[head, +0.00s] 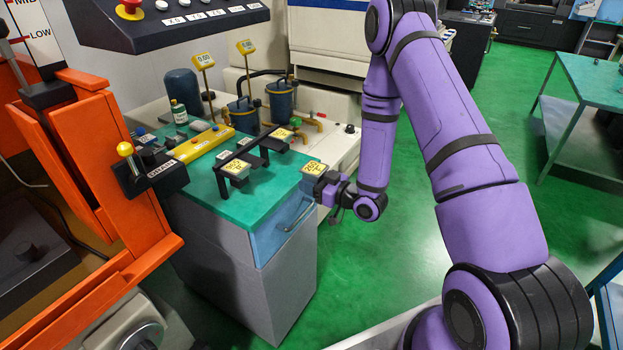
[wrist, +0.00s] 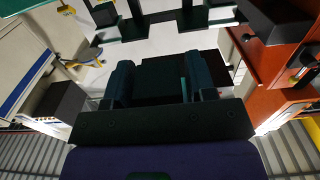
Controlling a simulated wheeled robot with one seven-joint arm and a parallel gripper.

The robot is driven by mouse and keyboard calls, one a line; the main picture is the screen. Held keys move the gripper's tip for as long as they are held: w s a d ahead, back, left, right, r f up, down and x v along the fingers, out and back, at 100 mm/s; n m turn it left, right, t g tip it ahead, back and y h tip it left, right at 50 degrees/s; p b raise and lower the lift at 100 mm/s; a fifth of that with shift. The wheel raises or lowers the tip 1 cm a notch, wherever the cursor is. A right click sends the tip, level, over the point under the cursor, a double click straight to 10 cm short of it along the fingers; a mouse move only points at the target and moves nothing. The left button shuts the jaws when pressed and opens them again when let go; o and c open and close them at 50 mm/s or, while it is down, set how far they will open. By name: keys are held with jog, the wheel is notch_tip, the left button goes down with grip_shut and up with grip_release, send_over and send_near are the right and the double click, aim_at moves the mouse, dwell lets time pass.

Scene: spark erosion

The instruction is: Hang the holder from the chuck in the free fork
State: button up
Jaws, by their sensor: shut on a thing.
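My gripper (head: 325,186) is off the right edge of the cabinet top, shut on a holder (head: 313,169) with a yellow label on top. In the wrist view a dark block (wrist: 160,82) sits between the two fingers. The black fork rack (head: 262,151) stands on the cabinet, left of my gripper. One yellow-labelled holder (head: 236,168) hangs at its near end and another (head: 281,134) at its far end. The middle of the rack shows no label. Dark rack parts (wrist: 190,18) show ahead at the top of the wrist view. I cannot make out the chuck.
An orange machine (head: 110,170) with a yellow-knobbed lever box (head: 155,170) stands at the left. Blue pots stand behind the rack. Green floor is open at the right.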

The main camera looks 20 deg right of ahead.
jog(key=shift+w+a, duration=0.3)
jog(key=shift+w, duration=0.35)
jog(key=shift+x, duration=2.3)
jog(key=shift+w+a, duration=0.1)
jog(key=shift+x, duration=2.1)
jog(key=shift+w, duration=0.1)
jog(key=shift+x, duration=1.85)
jog(key=shift+w+a+r, duration=0.15)
jog(key=shift+a, duration=0.05)
